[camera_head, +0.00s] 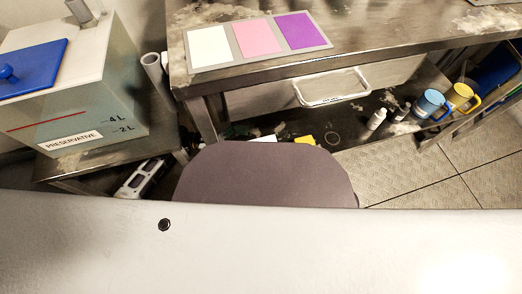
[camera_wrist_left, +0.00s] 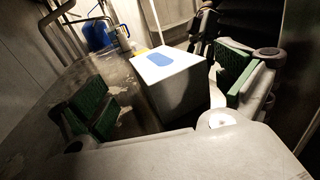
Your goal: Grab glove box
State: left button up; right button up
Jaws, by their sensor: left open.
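A white box with a blue oval on its top (camera_wrist_left: 168,62), which looks like the glove box, stands on a worn metal surface in the left wrist view. Its near side is in shadow. My left gripper (camera_wrist_left: 165,88) is open, with its green pads on either side of the box in the picture. The box appears between and beyond the pads, and I cannot tell whether either pad touches it. I cannot make out the box in the head view. My right gripper is not in view.
A preservative tank (camera_head: 70,95) with a blue lid (camera_head: 32,68) stands at the left. A worktop carries a board with white, pink and purple panels (camera_head: 257,38). A blue mug (camera_head: 428,104) and a yellow mug (camera_head: 461,97) stand on the lower shelf. Tiled floor (camera_head: 420,165) shows at the right.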

aim_at(257, 146)
pick_arm(q)
jog(key=shift+d, duration=0.1)
dwell(0.3)
jog(key=shift+s+d+f+b, duration=0.1)
jog(key=shift+d+f+b, duration=0.05)
jog(key=shift+d+b, duration=0.45)
jog(key=shift+d+f+b, duration=0.1)
jog(key=shift+d+b, duration=0.3)
jog(key=shift+d, duration=0.35)
jog(key=shift+s+d+r+b, duration=0.1)
jog(key=shift+d+b, duration=0.3)
jog(key=shift+d, duration=0.75)
jog(key=shift+c, duration=0.3)
jog(key=shift+c, duration=1.3)
jog(key=c, duration=1)
jog(key=shift+c, duration=0.7)
